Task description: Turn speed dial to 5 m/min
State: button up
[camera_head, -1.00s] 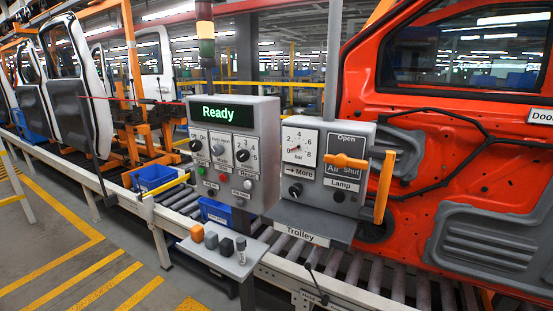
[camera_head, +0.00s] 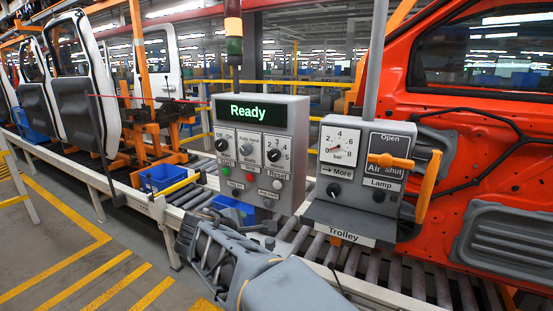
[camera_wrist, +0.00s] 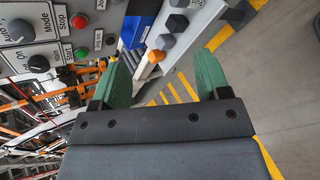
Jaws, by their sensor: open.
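The grey control box (camera_head: 298,130) with the lit "Ready" display stands left of centre in the head view. Its speed dial (camera_head: 273,155) is the black knob on the right of three, on a white plate with numbers up to 5. Its exact pointing is too small to tell. My gripper (camera_wrist: 165,52) is open and empty, with two green fingers apart in the wrist view. The wrist view shows the Mode knob (camera_wrist: 20,30) and the On/Off knob (camera_wrist: 38,64) at the upper left, but not the speed dial. In the head view my arm is below the box, apart from the dial.
Green (camera_head: 225,171) and red (camera_head: 249,178) buttons sit below the knobs. To the right is a gauge box (camera_head: 341,146) with an orange handle (camera_head: 390,161). The roller conveyor (camera_head: 395,275) runs below.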

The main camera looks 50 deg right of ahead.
aim_at(273, 158)
jog(key=w+d+r+n+t+h, duration=0.2)
jog(key=w+d+r+n+h, duration=0.45)
jog(key=d+r+n, duration=0.3)
jog(key=shift+n+h, duration=0.25)
jog(key=shift+n, duration=0.1)
jog(key=p+x, duration=0.1)
jog(key=x, duration=0.2)
jog(key=p+x, duration=0.1)
jog(key=x, duration=0.3)
jog(key=r+p+x, duration=0.1)
jog(key=x, duration=0.3)
jog(key=shift+s+d+r, duration=0.1)
jog(key=shift+s+d, duration=0.15)
jog(key=shift+d, duration=0.05)
jog(key=shift+p+x, duration=0.4)
jog(key=shift+x, duration=0.45)
jog(key=c, duration=0.9)
